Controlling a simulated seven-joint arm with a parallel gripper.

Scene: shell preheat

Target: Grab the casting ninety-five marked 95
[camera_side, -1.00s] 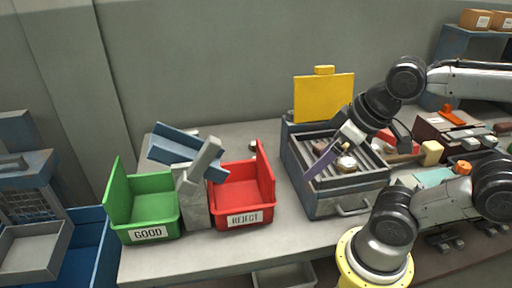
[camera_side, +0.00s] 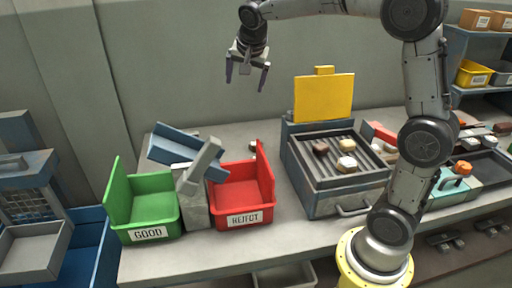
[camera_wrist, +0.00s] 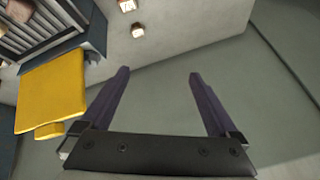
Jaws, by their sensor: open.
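No marking 95 is readable on any casting, so I cannot tell which one it is. In the side view a brown casting (camera_side: 321,148), a cream casting (camera_side: 347,143) and another cream casting (camera_side: 346,163) sit on the slatted heater (camera_side: 372,182). A small piece (camera_side: 253,147) shows partly behind the red bin.
A green GOOD bin (camera_side: 146,211) and a red REJECT bin (camera_side: 242,196) stand left of the heater, with a grey stand (camera_side: 194,203) between them. The heater's yellow lid (camera_side: 324,98) stands upright. Air around my gripper is clear.

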